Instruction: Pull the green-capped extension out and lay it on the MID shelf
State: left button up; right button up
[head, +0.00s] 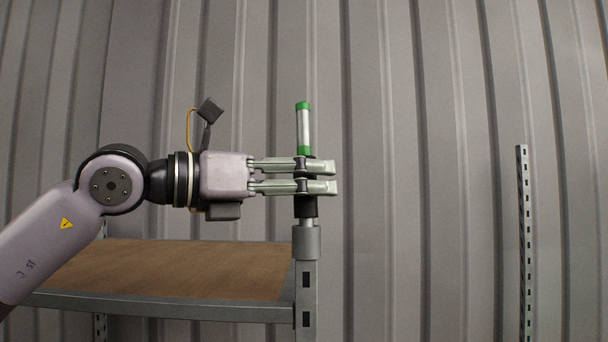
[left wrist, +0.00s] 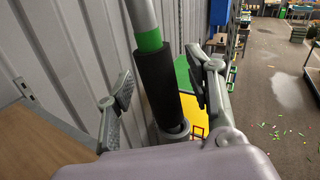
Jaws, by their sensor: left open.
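The green-capped extension (head: 303,128) stands upright at the top of the grey shelf post. It has a silver tube, a green band and a black sleeve (head: 305,208). Its lower end goes into a grey collar (head: 306,242). My left gripper (head: 322,177) is level with the black sleeve, its fingers pointing right across it. In the left wrist view the sleeve (left wrist: 157,88) stands between the two open fingers, with a gap on each side. The green cap is out of that view. My right gripper is not in view.
A shelf with a brown board and grey rim (head: 160,305) lies below my left arm; I cannot tell whether it is the MID one. A perforated post (head: 524,240) stands at the right. A corrugated wall is behind. Small bits lie on the floor (left wrist: 270,130).

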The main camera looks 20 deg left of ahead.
pick_arm(q)
grip_shut()
dwell(0.7)
